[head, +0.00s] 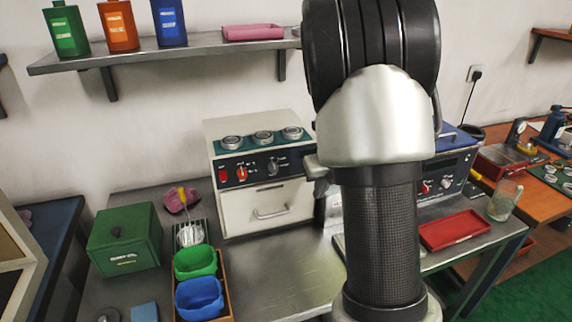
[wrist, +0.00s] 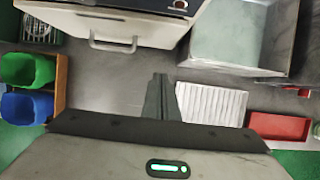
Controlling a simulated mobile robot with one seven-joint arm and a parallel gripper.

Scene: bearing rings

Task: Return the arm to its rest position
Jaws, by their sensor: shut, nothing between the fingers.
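My arm fills the middle of the head view and hides part of the bench (head: 285,265) behind it. My gripper is not visible in the head view. In the wrist view my gripper (wrist: 162,85) points out over the grey metal bench top, with its fingers together and nothing between them. The fingers are beside a white ribbed pad (wrist: 212,104), and I cannot tell whether they touch it. Three bearing rings (head: 263,136) sit on top of a white machine (head: 264,205) with a drawer.
A green bin (head: 194,262) and a blue bin (head: 199,298) stand in a wooden tray at the left, near a green box (head: 125,240). A red tray (head: 455,229) and a glass jar (head: 504,200) are at the right. A shelf (head: 200,50) with bottles hangs above.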

